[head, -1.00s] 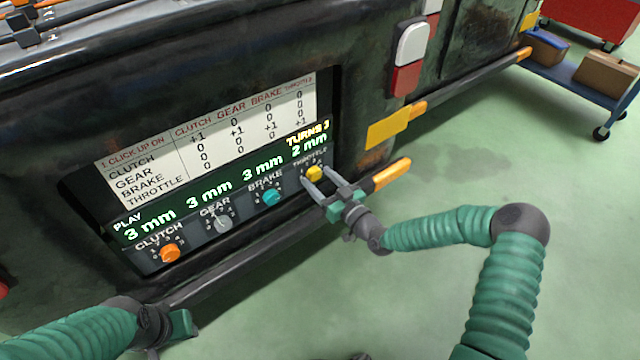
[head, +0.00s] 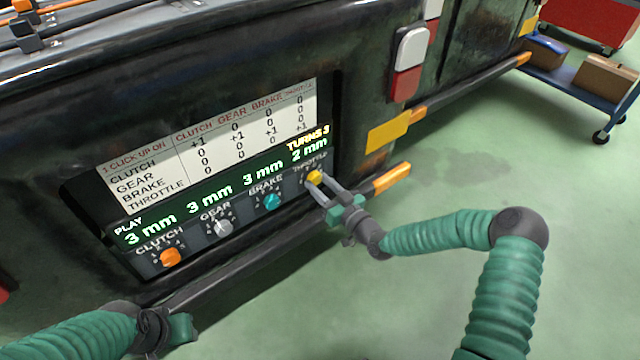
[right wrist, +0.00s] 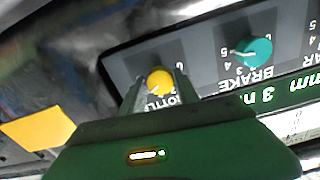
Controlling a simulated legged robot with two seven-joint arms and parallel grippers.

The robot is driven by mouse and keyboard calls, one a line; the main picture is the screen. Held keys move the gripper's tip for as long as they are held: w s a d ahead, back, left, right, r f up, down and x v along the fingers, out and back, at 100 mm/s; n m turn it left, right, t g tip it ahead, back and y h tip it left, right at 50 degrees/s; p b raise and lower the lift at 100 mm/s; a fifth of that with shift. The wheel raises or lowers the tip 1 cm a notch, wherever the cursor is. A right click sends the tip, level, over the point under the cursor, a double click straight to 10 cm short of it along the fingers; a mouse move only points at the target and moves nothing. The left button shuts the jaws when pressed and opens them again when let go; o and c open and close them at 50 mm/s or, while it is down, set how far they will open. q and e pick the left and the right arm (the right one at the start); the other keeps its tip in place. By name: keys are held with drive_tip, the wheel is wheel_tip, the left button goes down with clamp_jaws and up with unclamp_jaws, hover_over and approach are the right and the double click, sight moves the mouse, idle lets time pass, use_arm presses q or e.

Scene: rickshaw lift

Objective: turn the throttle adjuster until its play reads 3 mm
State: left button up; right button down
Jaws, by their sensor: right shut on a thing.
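The yellow throttle adjuster (head: 314,177) is at the right end of the knob row on the vehicle's panel. The display strip (head: 222,189) reads 2 mm over throttle and 3 mm over clutch, gear and brake, with "TURNS 3" above the throttle reading. My right gripper (head: 316,184) is shut on the yellow knob; in the right wrist view the knob (right wrist: 159,80) sits between its two fingers. My left gripper (head: 182,328) is low at the left, away from the panel; its fingers are not clear.
The orange clutch knob (head: 170,257), grey gear knob (head: 223,227) and teal brake knob (head: 272,201) sit left of the throttle. A white chart (head: 215,135) is above. A dark bumper bar (head: 240,262) runs below the panel.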

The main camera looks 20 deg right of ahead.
drive_tip(key=shift+d+r+m+p, duration=0.15)
drive_tip(key=shift+m+p, duration=0.45)
drive_tip(key=shift+m, duration=0.3)
drive_tip(key=shift+m+p, duration=0.65)
drive_tip(key=shift+m, duration=0.45)
drive_tip(key=shift+m+p, duration=0.55)
drive_tip(key=shift+m, duration=1.15)
drive_tip(key=c, duration=0.9)
unclamp_jaws()
drive_tip(key=shift+s, duration=0.15)
